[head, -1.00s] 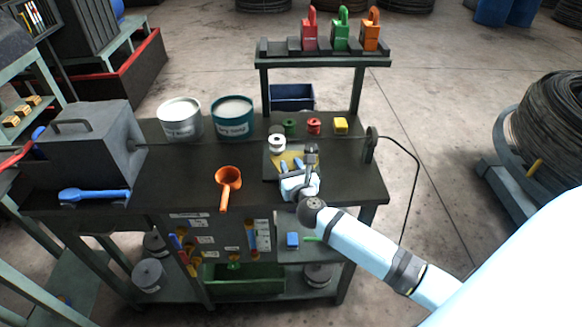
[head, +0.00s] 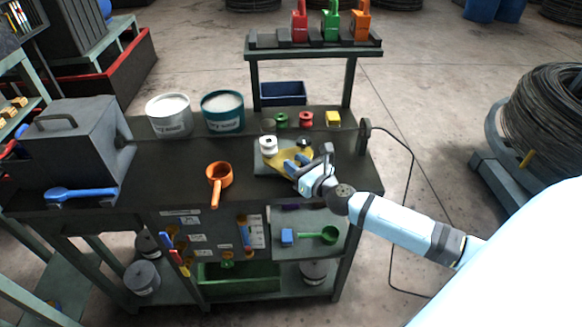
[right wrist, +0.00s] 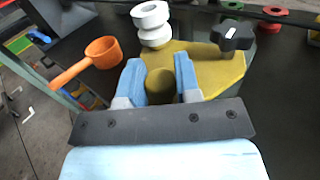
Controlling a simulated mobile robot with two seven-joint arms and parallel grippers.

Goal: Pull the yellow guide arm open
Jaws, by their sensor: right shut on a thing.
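The yellow guide arm (head: 286,157) is a flat plate on the dark bench top, and it also shows in the right wrist view (right wrist: 218,71). A white spool-shaped roller (head: 268,146) stands at its left end, and a black knob (right wrist: 237,35) sits at its far right side in the right wrist view. My right gripper (head: 293,167) is over the near part of the plate. In the right wrist view its blue fingers (right wrist: 160,84) are shut on a yellow upright post (right wrist: 160,83) of the guide arm. My left gripper is not in view.
An orange ladle (head: 219,179) lies on the bench left of the guide arm. Two tins (head: 222,112) stand behind it. Green and red spools (head: 306,119) and a yellow block (head: 333,118) line the back. A grey box (head: 80,140) is at left. A black cable hangs at right.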

